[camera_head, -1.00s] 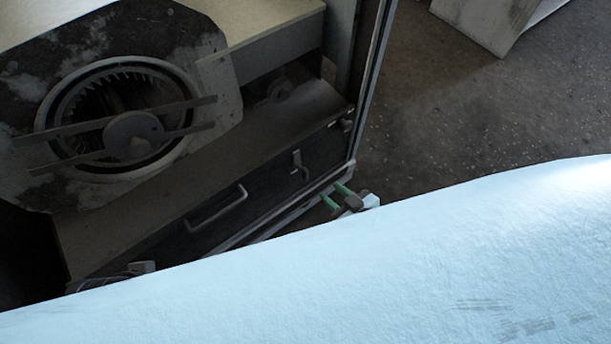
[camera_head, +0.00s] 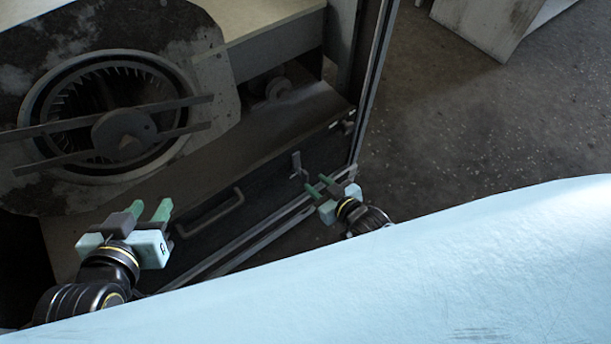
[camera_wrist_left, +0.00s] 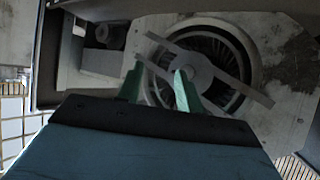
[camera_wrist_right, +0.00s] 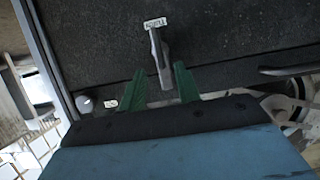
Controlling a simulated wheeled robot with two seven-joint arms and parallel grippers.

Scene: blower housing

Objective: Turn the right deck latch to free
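The right deck latch (camera_head: 297,166) is a small grey lever on the dark front panel, near its right end. In the right wrist view the latch (camera_wrist_right: 160,56) is a narrow bar hanging down from a small printed label. My right gripper (camera_head: 319,185) is open just in front of and below the latch. In the right wrist view the bar's lower end shows between its green fingers (camera_wrist_right: 160,69); I see no contact. My left gripper (camera_head: 150,207) is open and empty, left of the panel's bar handle (camera_head: 211,213). It also shows in the left wrist view (camera_wrist_left: 158,71).
A blower wheel (camera_head: 78,108) sits behind crossbars in a stained plate at the upper left. A metal frame post (camera_head: 372,85) stands right of the latch. Bare floor (camera_head: 470,120) lies beyond it. A pale blue surface (camera_head: 450,260) fills the lower right.

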